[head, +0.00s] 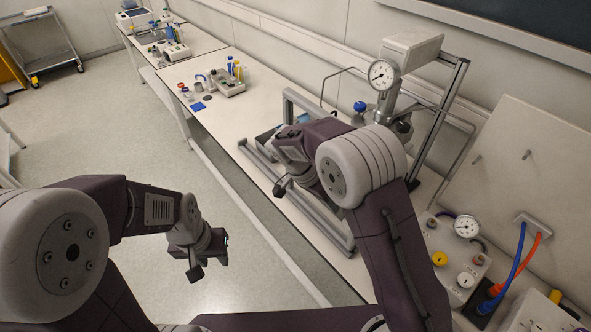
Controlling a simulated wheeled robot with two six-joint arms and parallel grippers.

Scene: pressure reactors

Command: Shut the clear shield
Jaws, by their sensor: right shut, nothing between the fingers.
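The clear shield's pane is hard to make out. A grey metal frame (287,108) stands around the reactor on the bench, with rails low at the front and a tall post (441,105) on the right. I cannot tell which parts belong to the shield or how far it is open. The reactor (358,117) has a round gauge (383,75) on top and is partly hidden by my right arm. My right gripper (281,184) is shut and empty, over the front of the frame. My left gripper (211,258) hangs over the floor, away from the bench; its fingers are unclear.
A grey tray of bottles (231,86) and a blue pad (197,106) lie farther along the bench (215,125). A control box (455,255) with a gauge and knobs stands at the right, near blue and orange hoses (536,248).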

